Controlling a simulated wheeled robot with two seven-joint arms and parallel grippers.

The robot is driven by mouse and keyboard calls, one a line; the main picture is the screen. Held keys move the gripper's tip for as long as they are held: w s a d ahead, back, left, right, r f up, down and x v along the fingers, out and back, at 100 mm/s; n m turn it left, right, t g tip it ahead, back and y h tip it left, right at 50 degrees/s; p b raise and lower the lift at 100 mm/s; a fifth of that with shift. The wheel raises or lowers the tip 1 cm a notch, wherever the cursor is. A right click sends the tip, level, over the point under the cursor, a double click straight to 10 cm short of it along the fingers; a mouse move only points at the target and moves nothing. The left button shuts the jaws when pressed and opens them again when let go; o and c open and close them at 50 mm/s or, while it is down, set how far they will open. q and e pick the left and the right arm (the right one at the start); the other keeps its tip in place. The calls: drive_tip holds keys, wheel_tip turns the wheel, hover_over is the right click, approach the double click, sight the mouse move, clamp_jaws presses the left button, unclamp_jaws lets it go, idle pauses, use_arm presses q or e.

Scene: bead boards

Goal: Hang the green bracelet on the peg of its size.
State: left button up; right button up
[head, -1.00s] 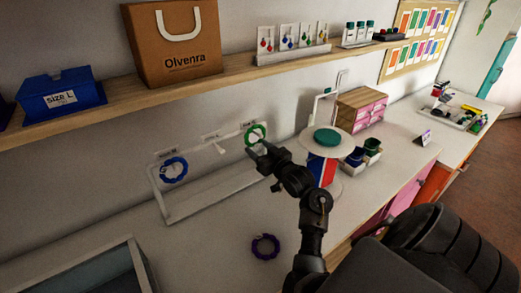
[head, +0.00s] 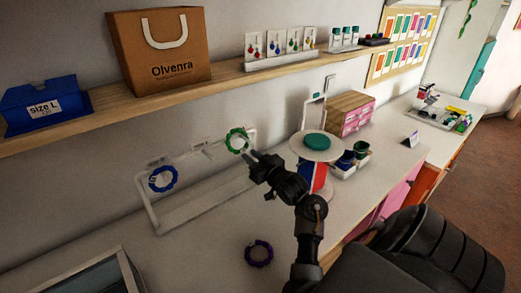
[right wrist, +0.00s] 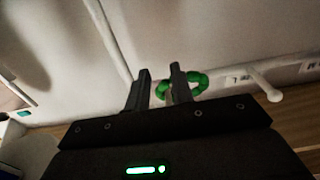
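The green bracelet (head: 237,140) is at the right end of the white peg rack (head: 205,210), upright against the wall side. It also shows in the right wrist view (right wrist: 198,80), partly behind one finger. The peg there is hidden, so I cannot tell how the bracelet sits on it. The bare middle peg (right wrist: 268,88) is to the right there. My left gripper is not in view.
A blue bracelet (head: 163,179) hangs at the rack's left peg. A purple bracelet (head: 259,254) lies on the table in front. A round white stand (head: 317,155) with a green disc is close right of my gripper. A shelf (head: 220,82) runs above.

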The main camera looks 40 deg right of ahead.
drive_tip(key=s+a+b, duration=0.1)
drive_tip(key=s, duration=0.8)
drive_tip(key=shift+s, duration=0.35)
